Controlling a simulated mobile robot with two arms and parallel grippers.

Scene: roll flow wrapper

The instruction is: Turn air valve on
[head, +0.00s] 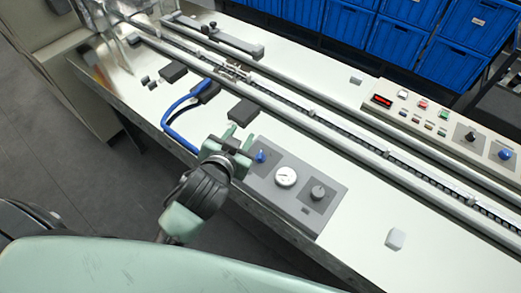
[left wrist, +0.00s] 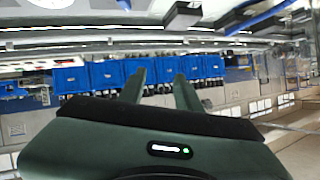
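A grey control panel (head: 334,208) on the machine bed carries a small blue valve handle (head: 261,156), a round white gauge (head: 286,177) and a dark knob (head: 318,191). My left gripper (head: 241,137) is just left of the blue handle, near the panel's left end. Its two fingers stand apart, with nothing seen between them; in the left wrist view the fingers (left wrist: 160,78) also stand apart. The gripper appears beside the handle; I cannot tell whether it touches it. My right gripper is not in view.
A blue hose (head: 178,118) loops left of my gripper to a dark block. A long rail (head: 330,132) runs behind the panel. A beige control box (head: 440,122) stands at the right, and blue crates (head: 396,42) at the back. A white block (head: 396,239) lies right of the panel.

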